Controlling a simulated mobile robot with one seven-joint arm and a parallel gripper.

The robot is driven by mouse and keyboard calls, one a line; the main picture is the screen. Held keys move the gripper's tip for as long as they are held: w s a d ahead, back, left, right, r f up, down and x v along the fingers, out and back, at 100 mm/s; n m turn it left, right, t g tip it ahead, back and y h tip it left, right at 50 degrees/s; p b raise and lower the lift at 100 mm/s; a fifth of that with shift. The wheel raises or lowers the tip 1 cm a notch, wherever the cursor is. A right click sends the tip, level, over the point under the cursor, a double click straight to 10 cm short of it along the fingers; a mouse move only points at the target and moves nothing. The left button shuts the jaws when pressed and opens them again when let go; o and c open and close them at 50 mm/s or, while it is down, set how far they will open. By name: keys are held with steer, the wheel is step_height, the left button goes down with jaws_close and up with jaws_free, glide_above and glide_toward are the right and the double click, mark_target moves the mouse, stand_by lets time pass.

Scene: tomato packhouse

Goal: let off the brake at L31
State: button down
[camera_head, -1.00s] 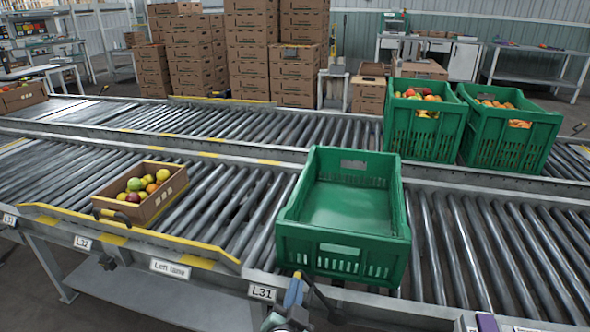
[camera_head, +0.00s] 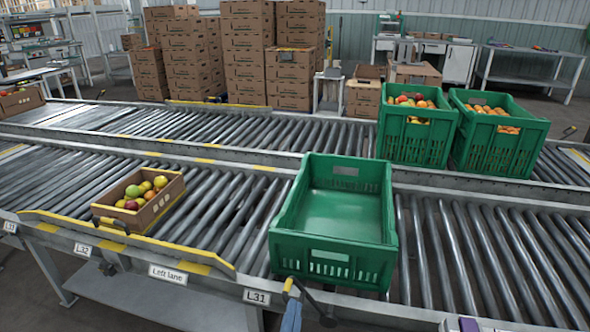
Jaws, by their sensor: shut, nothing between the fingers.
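The L31 label (camera_head: 257,297) is on the front rail of the near conveyor. Just right of it is a black lever (camera_head: 312,300), slanting down to the right, with a small yellow piece (camera_head: 288,285) at its upper end. My gripper (camera_head: 291,309) shows only as a narrow blue part at the bottom edge, just below the yellow piece. It is shut with nothing in it; whether it touches the lever I cannot tell. An empty green crate (camera_head: 335,246) stands on the rollers directly behind the lever.
Two filled green crates (camera_head: 415,148) (camera_head: 497,147) stand on the far conveyor. The near rollers right of the empty crate are clear.

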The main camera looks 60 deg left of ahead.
steer(key=shift+v, duration=1.45)
steer(key=w+d+r+t+h, duration=0.1)
steer(key=w+d+r+t, duration=0.4)
steer(key=r, duration=0.5)
steer(key=w+d+r+m+t+h, duration=0.1)
steer(key=w+d+r+t, duration=0.1)
steer(key=w+d+r, duration=0.6)
steer(key=w+d+r+t+h, duration=0.1)
steer(key=w+d+r+t, duration=0.25)
steer(key=r, duration=0.75)
steer(key=s+d+r+m+t+h, duration=0.25)
steer(key=d+r+t+h, duration=0.2)
steer(key=d+r, duration=0.55)
steer(key=s+d+r+m+t+h, duration=0.1)
steer(key=s+d+r+t+h, duration=0.3)
steer(key=d+r, duration=0.55)
step_height(320, 180, up, 32)
steer(key=a+h+p, duration=0.1)
steer(key=p, duration=2.8)
steer(key=shift+w+a, duration=0.35)
steer(key=shift+a+r+m+h, duration=0.1)
steer(key=shift+r+m+h, duration=0.05)
steer(key=shift+m+h, duration=0.1)
